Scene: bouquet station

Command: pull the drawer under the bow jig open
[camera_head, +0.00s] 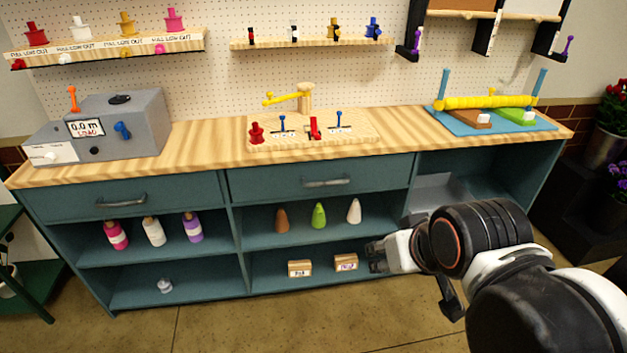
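A pale wooden board with small blue and red pegs and a yellow arm on a post, which looks like the bow jig (365,128), sits mid-counter. Directly below it is a teal drawer (275,185) with a grey bar handle (326,183). The drawer front looks flush with the cabinet, so it is shut. My gripper (374,256) is in front of the cabinet, below and to the right of the handle and apart from it. It points left, near the lower shelves. Its fingers are small and dark here, so I cannot tell whether they are open.
A second shut drawer (65,204) is at the left, below a grey machine (112,128). Open shelves under the drawers hold bottles (154,232), cones (319,216) and small boxes (300,268). A blue mat (462,124) lies at the counter's right. The floor in front is clear.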

